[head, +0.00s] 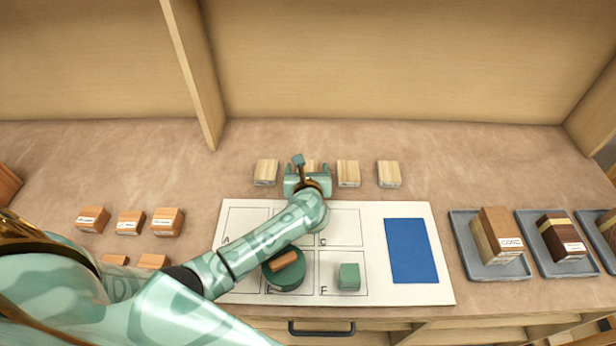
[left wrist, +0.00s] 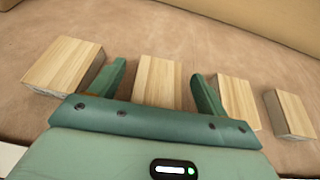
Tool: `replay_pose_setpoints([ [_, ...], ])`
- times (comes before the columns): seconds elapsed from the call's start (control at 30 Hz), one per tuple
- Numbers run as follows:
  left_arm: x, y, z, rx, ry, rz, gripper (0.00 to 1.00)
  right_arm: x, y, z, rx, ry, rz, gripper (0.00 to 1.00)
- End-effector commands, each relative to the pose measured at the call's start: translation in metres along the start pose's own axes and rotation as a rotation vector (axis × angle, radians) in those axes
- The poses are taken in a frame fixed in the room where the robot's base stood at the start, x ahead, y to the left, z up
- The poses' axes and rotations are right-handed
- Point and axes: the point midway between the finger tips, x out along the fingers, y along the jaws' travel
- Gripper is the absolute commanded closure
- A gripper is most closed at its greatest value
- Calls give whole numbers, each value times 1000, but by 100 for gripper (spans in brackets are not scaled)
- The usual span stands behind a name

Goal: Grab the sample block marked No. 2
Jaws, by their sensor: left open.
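Several pale wooden sample blocks stand in a row behind the white board: the far-left block (head: 266,172), the second block (head: 310,165), the third block (head: 348,173) and the far-right block (head: 389,174). I can read no number on them. My left gripper (head: 308,177) is open at the second block and partly hides it. In the left wrist view, the second block (left wrist: 157,82) shows between the spread fingers of my left gripper (left wrist: 158,85), with a gap on either side. The far-left block (left wrist: 65,62) and third block (left wrist: 238,100) lie just outside the fingers. My right gripper is out of view.
The white board (head: 380,294) has lettered cells, a blue sheet (head: 411,250), a green block (head: 349,276) and a round green piece (head: 285,270) under my forearm. Labelled orange-brown blocks (head: 130,222) stand left. A wooden divider (head: 193,75) rises behind.

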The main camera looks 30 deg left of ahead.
Motion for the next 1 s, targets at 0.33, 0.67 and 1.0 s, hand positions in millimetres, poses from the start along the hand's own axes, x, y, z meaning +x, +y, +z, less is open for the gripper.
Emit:
replay_pose_setpoints([
  [0.33,15,-1,0,0,0,-1,24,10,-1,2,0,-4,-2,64],
  [0.67,15,-1,0,-1,0,-1,72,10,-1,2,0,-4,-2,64],
  [1.0,9,-1,13,-3,-1,-2,72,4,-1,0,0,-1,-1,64],
])
